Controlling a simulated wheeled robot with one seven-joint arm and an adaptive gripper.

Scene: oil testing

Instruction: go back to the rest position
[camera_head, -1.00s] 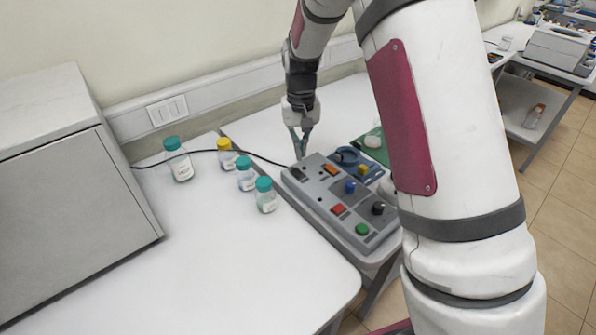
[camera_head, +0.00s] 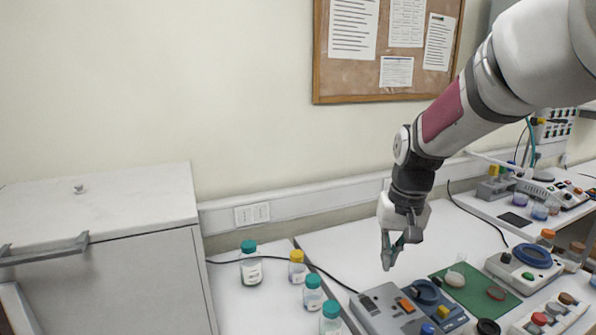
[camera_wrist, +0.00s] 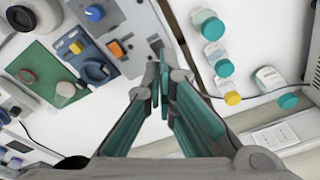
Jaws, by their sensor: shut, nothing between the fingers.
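My gripper (camera_head: 393,252) is shut and empty, pointing down in the air above the table by the back edge of the grey control box (camera_head: 375,312). In the wrist view my gripper (camera_wrist: 163,78) shows its two teal-lined fingers running together at the tips. The grey control box (camera_wrist: 130,25) with coloured knobs lies beyond the tips there. My arm reaches in from the upper right in the head view.
Several capped bottles, one yellow-capped (camera_head: 297,268), stand left of the box. A grey cabinet (camera_head: 110,280) is at far left. A green mat (camera_head: 470,298) with small dishes and another device (camera_head: 525,265) lie to the right. A black cable (camera_head: 335,281) crosses the table.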

